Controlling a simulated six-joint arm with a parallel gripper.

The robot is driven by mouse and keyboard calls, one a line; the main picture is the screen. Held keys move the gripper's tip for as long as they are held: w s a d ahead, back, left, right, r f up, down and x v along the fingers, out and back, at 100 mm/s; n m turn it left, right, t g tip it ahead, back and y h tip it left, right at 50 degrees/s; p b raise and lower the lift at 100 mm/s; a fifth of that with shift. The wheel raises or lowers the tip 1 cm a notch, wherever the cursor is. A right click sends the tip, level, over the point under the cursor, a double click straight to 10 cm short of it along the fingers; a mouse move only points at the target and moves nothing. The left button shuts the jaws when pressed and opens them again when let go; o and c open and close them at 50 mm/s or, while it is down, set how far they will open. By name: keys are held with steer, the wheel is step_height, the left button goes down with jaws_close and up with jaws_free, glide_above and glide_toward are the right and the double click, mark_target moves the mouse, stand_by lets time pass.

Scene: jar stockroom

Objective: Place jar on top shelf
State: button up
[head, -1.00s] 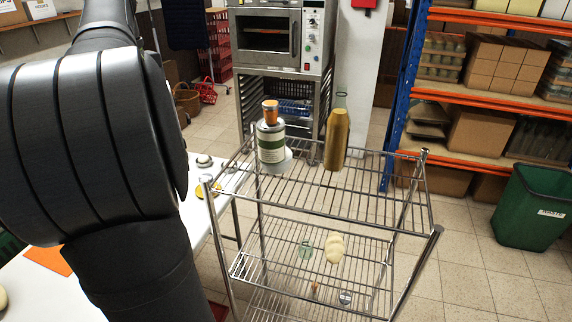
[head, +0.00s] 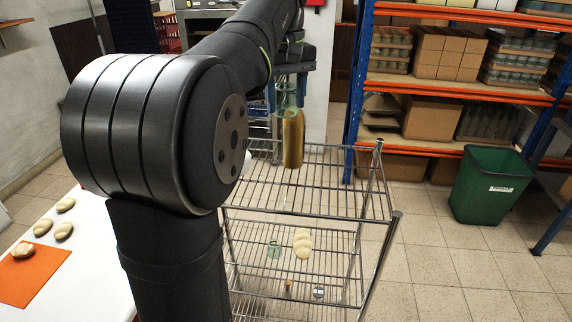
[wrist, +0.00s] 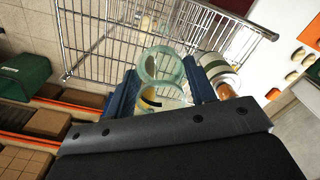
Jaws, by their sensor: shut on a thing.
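My gripper (head: 287,88) is shut on a clear greenish glass jar (head: 286,97), held up at the back of the wire rack's top shelf (head: 320,190). In the wrist view the jar (wrist: 160,66) sits between the two blue fingers with its round rim showing. A gold bottle (head: 293,145) on the top shelf overlaps the lower part of the jar in the head view. I cannot tell whether the jar touches the shelf or the bottle.
Lower shelves hold a pale knobbly item (head: 302,244) and a small green glass (head: 274,248). The top shelf's front and right are bare.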

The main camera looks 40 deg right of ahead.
steer(key=s+d+m, duration=0.3)
steer(key=s+d, duration=0.9)
steer(key=s, duration=0.5)
glide_above(333, 186)
step_height(333, 186, down, 18)
steer(key=shift+f, duration=2.05)
steer(key=shift+f, duration=0.2)
steer(key=o, duration=1)
